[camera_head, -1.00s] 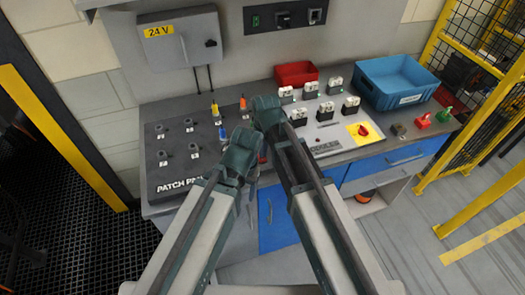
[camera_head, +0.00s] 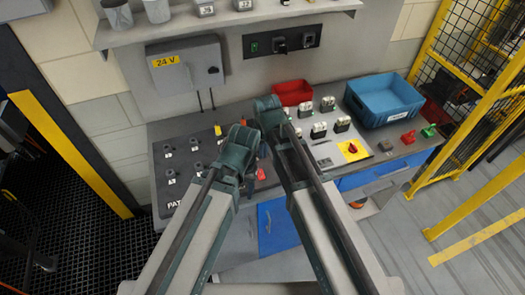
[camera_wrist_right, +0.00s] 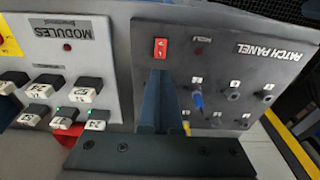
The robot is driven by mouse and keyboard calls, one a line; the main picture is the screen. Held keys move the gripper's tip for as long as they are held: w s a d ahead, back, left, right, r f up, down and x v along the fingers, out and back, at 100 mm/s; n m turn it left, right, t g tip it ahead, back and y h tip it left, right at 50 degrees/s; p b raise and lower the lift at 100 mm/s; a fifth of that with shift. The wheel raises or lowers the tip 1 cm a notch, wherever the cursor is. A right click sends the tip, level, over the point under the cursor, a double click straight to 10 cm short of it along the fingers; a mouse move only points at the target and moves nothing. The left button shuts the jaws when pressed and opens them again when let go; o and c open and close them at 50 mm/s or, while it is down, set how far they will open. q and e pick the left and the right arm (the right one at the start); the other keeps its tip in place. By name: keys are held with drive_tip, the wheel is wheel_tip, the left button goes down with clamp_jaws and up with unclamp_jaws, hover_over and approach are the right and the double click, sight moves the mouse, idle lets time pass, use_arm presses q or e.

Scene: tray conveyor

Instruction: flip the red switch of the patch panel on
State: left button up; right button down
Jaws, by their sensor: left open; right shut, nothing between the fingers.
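The red switch (camera_wrist_right: 160,48) is a small red rocker on the dark patch panel (camera_wrist_right: 222,66), which appears upside down in the right wrist view. Its on or off position is too small to tell. My right gripper (camera_wrist_right: 163,76) is shut and empty, with its dark fingers in front of the panel, tips just below the switch in the picture; contact cannot be told. In the head view its fingers are hidden behind the wrist. My left gripper (camera_head: 250,183) is open at the bench's front edge, its fingers mostly hidden. The panel also shows in the head view (camera_head: 163,184).
A blue plug (camera_wrist_right: 197,101) sits on the panel near my right fingers. A module panel (camera_wrist_right: 66,30) with several modules adjoins it. A blue bin (camera_head: 383,98) and a red bin (camera_head: 292,92) stand behind. A grey cabinet (camera_head: 185,68) hangs on the wall.

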sight(259, 172)
drive_tip(key=shift+r, duration=0.35)
drive_tip(key=shift+w+a, duration=0.45)
drive_tip(key=shift+w, duration=0.2)
drive_tip(key=f+b, duration=0.4)
drive_tip(key=w+f+b, duration=0.1)
drive_tip(key=f+b, duration=0.8)
drive_tip(key=f, duration=0.1)
drive_tip(key=shift+w+a+b, duration=0.25)
drive_tip(key=shift+b, duration=0.1)
